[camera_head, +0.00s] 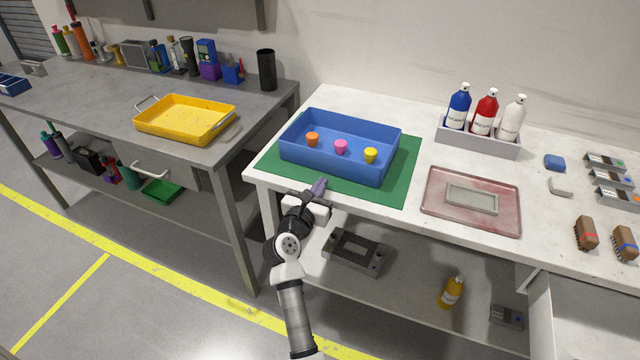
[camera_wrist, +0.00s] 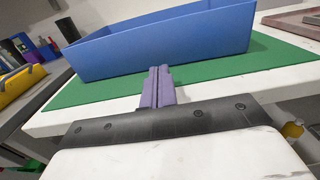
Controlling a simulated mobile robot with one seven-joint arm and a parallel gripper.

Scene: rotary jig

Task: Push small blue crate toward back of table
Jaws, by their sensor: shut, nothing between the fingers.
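The small blue crate (camera_head: 335,165) sits on a green mat (camera_head: 405,185) on the white table (camera_head: 300,115). My gripper (camera_head: 320,185) is at the front edge of the table, in front of the crate's near wall. Its purple fingers are shut and empty. In the wrist view the fingers (camera_wrist: 158,80) point at the crate's near wall (camera_wrist: 165,45); I cannot tell whether they touch it.
A grey holder (camera_head: 478,142) with blue, red and white bottles stands at the back. A strip of bare table lies behind the crate. A yellow tray (camera_head: 187,118) is on the left bench.

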